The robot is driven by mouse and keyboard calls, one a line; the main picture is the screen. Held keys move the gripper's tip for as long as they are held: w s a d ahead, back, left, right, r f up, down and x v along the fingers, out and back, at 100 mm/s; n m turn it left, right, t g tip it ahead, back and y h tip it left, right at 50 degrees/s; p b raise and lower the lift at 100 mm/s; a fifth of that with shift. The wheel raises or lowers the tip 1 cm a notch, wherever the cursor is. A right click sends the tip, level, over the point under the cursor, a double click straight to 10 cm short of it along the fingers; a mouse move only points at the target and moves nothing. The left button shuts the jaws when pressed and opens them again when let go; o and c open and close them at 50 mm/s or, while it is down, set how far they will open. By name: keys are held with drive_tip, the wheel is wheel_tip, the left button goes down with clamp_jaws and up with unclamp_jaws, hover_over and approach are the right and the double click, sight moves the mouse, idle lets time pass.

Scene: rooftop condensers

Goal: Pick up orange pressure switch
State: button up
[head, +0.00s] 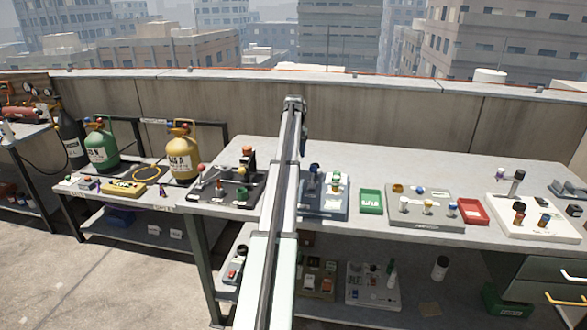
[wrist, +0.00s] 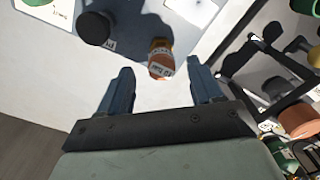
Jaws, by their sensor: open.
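In the wrist view an orange cylindrical pressure switch (wrist: 160,60) with a pale label stands near the edge of a grey-blue tray (wrist: 195,35). My gripper (wrist: 160,66) is open, with one finger on each side of the switch in the picture. Nothing is held, and I cannot tell how far the fingertips are from it. In the head view an orange-topped piece (head: 247,150) on the dark tray (head: 212,196) left of my arm may be the same switch. My gripper's fingers are not clear there.
A black cylinder (wrist: 95,28) stands beside the switch on the tray. A dark stand (wrist: 262,70) lies to the right in the wrist view. In the head view a blue tray (head: 325,208), a green bin (head: 371,201) and a red bin (head: 472,211) are right of my arm.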

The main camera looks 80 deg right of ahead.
drive_tip(key=shift+w+f, duration=0.1)
drive_tip(key=shift+f, duration=2.65)
drive_tip(key=shift+c, duration=0.3)
clamp_jaws()
drive_tip(key=shift+r, duration=0.15)
